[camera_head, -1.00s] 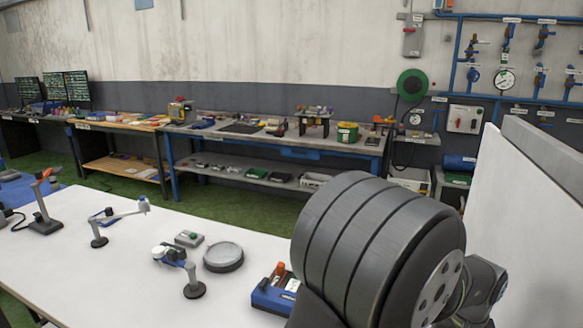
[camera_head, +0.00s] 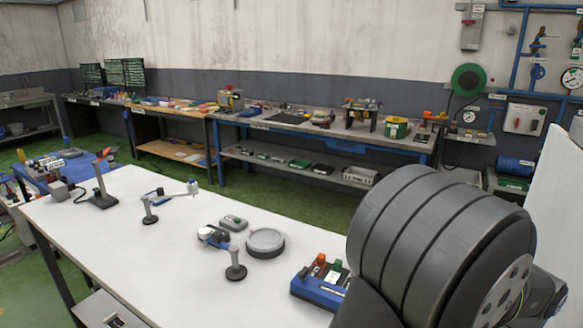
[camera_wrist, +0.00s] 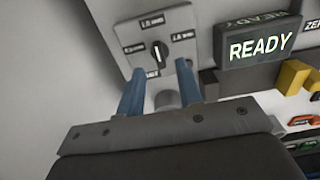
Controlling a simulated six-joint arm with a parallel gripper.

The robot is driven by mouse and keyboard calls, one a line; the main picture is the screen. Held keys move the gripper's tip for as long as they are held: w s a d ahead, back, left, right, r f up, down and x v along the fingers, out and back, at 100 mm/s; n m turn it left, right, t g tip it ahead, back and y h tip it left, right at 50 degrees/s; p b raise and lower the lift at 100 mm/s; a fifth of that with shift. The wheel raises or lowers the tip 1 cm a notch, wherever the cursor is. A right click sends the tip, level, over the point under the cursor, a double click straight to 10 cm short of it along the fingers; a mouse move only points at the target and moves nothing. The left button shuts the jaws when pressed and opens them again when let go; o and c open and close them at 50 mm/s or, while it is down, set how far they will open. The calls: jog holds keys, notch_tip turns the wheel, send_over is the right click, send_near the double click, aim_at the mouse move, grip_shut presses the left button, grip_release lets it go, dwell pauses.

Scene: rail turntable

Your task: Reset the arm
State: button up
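In the wrist view my gripper (camera_wrist: 160,85) shows two blue fingers standing apart with nothing held between them. Just past the fingertips is a grey panel with a black rotary knob (camera_wrist: 157,54) ringed by small labels. A lit display (camera_wrist: 258,44) reading "READY" sits to the right of the knob. A grey round part (camera_wrist: 167,98) shows between the fingers, and I cannot tell what it is. In the head view my gripper is not visible; my large grey arm joint fills the lower right.
In the head view a white table carries a round grey turntable (camera_head: 265,241), a blue box with red and green switches (camera_head: 321,284), and small jointed stands (camera_head: 151,207). Yellow blocks (camera_wrist: 292,77) and coloured switches (camera_wrist: 302,121) lie right of my gripper. Workbenches line the back wall.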

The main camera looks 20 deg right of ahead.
notch_tip(320, 180, up, 14)
notch_tip(320, 180, down, 18)
jog(key=shift+r, duration=0.15)
jog(key=shift+r+m, duration=0.2)
jog(key=shift+m, duration=0.7)
jog(key=m, duration=0.6)
jog(key=shift+m, duration=0.4)
jog(key=m, duration=0.4)
jog(key=shift+m, duration=2.2)
